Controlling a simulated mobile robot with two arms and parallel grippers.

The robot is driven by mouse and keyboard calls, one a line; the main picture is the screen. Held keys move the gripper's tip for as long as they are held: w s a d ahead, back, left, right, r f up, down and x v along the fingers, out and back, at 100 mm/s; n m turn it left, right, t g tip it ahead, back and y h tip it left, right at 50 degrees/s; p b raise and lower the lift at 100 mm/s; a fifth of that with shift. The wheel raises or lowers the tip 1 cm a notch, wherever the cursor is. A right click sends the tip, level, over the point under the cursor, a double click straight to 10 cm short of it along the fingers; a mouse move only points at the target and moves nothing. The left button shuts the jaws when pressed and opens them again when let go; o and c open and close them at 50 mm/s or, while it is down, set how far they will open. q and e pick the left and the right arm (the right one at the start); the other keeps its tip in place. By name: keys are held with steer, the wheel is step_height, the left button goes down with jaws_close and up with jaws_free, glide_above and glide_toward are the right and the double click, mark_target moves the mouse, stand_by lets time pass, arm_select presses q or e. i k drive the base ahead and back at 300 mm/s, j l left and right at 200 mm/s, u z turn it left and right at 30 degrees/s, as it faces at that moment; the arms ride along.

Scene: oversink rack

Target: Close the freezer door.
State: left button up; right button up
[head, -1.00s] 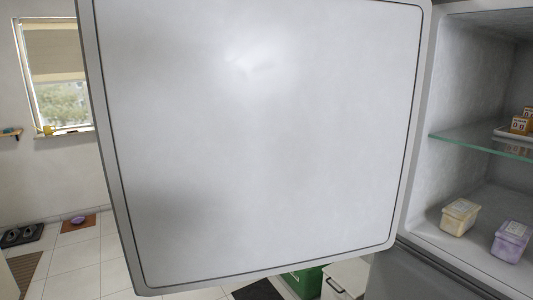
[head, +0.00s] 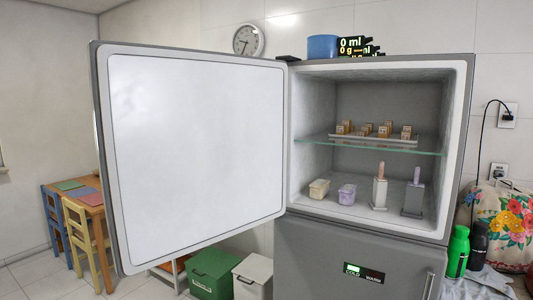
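The freezer door (head: 195,150) stands wide open, swung out to the left from its hinge side. Its pale inner panel faces me. The open freezer compartment (head: 350,95) is at the right, with a glass shelf (head: 400,147) across its middle. Below the compartment is the shut lower grey door (head: 330,245) with a small display (head: 364,272) and a handle at its right. Neither of my grippers shows in the head view.
A tray (head: 345,139) of small blocks sits on the shelf; two tubs and two upright moulds stand below. A green bin (head: 211,274) and white bin (head: 254,278) stand under the open door. A table (head: 92,205) with chairs is at the left, bottles (head: 458,250) at the right.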

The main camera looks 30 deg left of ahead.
mark_target(191, 145)
steer(key=j+z, duration=0.5)
steer(key=j, duration=0.25)
steer(key=j+z, duration=0.45)
steer(key=j, duration=0.3)
